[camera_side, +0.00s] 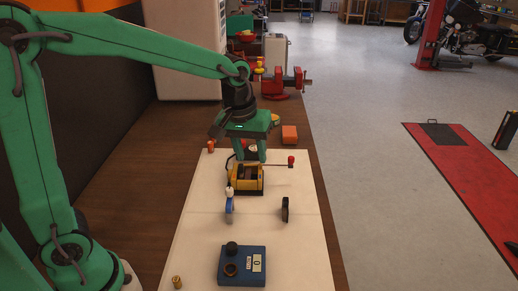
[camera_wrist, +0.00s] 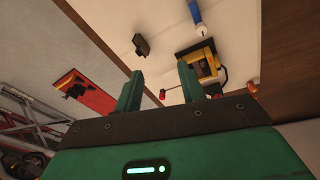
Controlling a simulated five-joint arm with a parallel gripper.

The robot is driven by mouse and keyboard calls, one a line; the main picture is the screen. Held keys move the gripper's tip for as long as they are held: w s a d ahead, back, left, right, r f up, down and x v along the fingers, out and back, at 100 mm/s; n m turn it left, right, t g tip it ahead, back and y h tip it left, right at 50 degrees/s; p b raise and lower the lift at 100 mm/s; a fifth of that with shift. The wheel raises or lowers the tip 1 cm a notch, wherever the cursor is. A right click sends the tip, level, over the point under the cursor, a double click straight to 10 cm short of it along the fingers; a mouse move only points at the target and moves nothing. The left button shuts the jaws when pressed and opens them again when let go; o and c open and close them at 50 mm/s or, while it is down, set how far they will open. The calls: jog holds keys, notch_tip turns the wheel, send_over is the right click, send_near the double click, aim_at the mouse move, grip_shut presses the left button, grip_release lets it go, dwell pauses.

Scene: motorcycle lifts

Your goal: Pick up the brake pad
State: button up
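A small dark block, which looks like the brake pad (camera_side: 285,209), stands upright on the white mat, right of centre in the side view. It also shows in the wrist view (camera_wrist: 141,45), beyond my fingers and a little left of the gap. My gripper (camera_side: 249,153) is above the far part of the mat, over or just behind a yellow and black device. It is farther back than the pad and up to its left. In the wrist view my two green fingers (camera_wrist: 160,85) are apart with nothing between them.
The yellow and black device (camera_side: 246,186) stands below my gripper, with a red-knobbed rod (camera_side: 291,161) at its right. A blue gauge box (camera_side: 243,266) is at the front. A red vise (camera_side: 283,82) is behind.

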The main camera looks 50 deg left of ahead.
aim_at(286, 199)
jog(key=w+d+f+n, duration=0.1)
jog(key=w+f, duration=0.2)
jog(key=f, duration=0.1)
jog(key=w+d+f+n+g, duration=0.1)
jog(key=w+d+f, duration=0.1)
jog(key=w+f, duration=0.1)
jog(key=w+d+f+n+g, duration=0.1)
jog(key=w+f, duration=0.1)
jog(key=f, duration=0.3)
jog(key=shift+w+d, duration=0.35)
jog(key=shift+w, duration=0.05)
jog(key=shift+s+f, duration=0.15)
jog(key=shift+f, duration=3.7)
grip_shut()
